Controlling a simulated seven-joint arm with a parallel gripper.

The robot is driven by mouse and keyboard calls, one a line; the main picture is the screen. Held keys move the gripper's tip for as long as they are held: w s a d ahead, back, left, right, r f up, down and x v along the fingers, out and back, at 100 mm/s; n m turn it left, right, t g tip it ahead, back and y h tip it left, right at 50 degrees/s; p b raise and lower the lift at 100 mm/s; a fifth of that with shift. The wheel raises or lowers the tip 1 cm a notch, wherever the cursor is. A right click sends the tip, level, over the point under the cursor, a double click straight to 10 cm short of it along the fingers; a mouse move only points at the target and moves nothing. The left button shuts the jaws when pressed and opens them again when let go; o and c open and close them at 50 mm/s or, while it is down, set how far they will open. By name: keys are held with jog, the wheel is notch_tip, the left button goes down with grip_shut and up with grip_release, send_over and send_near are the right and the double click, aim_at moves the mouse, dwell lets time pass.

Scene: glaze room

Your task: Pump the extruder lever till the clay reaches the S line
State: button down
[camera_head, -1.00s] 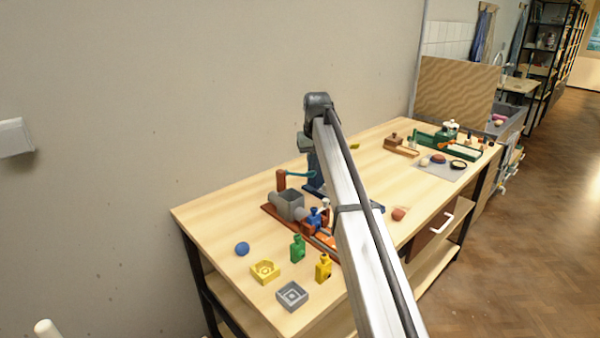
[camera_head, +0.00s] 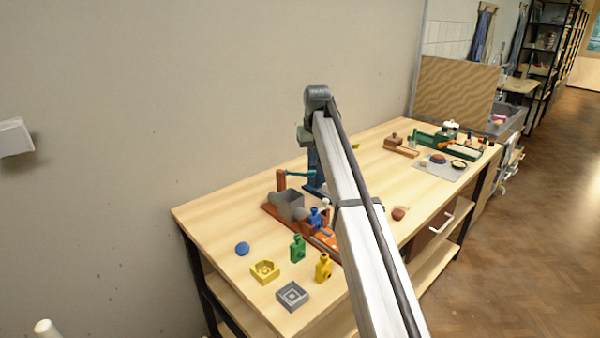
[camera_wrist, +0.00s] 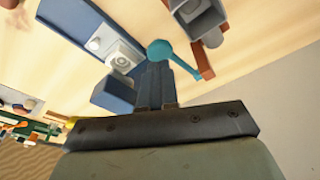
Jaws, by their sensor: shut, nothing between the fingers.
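The extruder shows as a grey box (camera_head: 290,206) on an orange-brown base, with an orange-brown post (camera_head: 281,181) and a teal lever (camera_head: 299,172) reaching right from it. In the wrist view the lever's round teal knob (camera_wrist: 160,49) lies just beyond my fingertips, with its arm running to the right behind them. My gripper (camera_wrist: 155,70) is shut and empty, close to the knob; I cannot tell whether it touches. In the head view my own arm hides the fingers. No S line or clay reading can be made out.
Green (camera_head: 298,248) and yellow (camera_head: 324,267) bottles, a yellow tray (camera_head: 265,272), a grey tray (camera_head: 292,295) and a blue ball (camera_head: 242,248) stand at the near end. A reddish lump (camera_head: 399,213) is near the front edge.

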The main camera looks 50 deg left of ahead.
jog(key=shift+w+a+v, duration=0.1)
jog(key=shift+a+v, duration=0.1)
jog(key=shift+v, duration=0.85)
jog(key=shift+w+a+v, duration=0.1)
jog(key=shift+a+v, duration=0.05)
jog(key=shift+v, duration=0.85)
jog(key=shift+r, duration=0.1)
